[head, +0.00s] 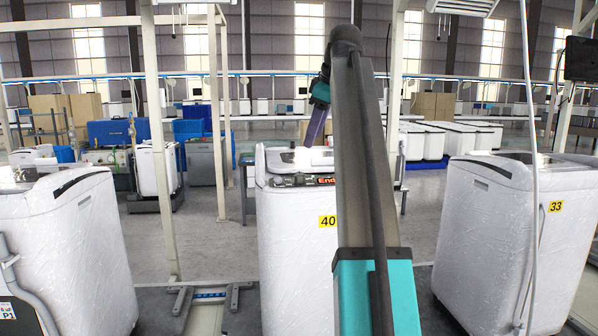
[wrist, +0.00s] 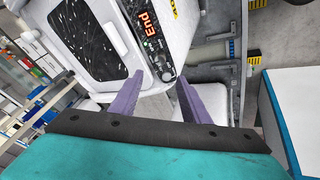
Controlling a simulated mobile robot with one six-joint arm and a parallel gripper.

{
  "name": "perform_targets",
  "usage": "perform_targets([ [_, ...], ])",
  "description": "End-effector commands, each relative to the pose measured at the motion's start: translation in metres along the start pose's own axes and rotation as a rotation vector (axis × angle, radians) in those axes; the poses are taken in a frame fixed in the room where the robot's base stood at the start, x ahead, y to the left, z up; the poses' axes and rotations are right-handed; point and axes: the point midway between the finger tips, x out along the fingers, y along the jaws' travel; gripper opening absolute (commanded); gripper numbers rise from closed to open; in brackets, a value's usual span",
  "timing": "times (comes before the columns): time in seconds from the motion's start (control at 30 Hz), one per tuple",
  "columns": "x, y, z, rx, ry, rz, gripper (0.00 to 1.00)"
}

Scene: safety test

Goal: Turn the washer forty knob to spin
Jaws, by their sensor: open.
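The white washer labelled 40 (head: 290,240) stands upright in the middle of the head view, partly hidden behind my arm. A small round knob (wrist: 165,75) sits at the lower end of the panel in the wrist view. My gripper (wrist: 160,80) is open, its two purple fingers apart, with the knob appearing between the tips. Contact cannot be told. In the head view the gripper (head: 316,126) is above the washer's lid.
A white washer (head: 70,250) stands at left and washer 33 (head: 490,235) at right. Grey floor (head: 215,250) lies open between the washers. More white machines (head: 455,138) stand behind.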

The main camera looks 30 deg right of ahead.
Motion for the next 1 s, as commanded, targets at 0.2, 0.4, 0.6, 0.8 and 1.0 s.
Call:
perform_targets([
  [0.2, 0.002, 0.0, 0.0, 0.0, 0.0, -0.001, 0.42],
  [0.4, 0.012, -0.001, -0.001, -0.001, 0.0, -0.002, 0.42],
  [0.6, 0.034, -0.002, -0.001, -0.001, 0.0, -0.002, 0.42],
  [0.8, 0.061, -0.002, -0.001, -0.002, 0.0, -0.003, 0.42],
  [1.0, 0.088, -0.002, -0.001, -0.001, -0.001, -0.003, 0.42],
])
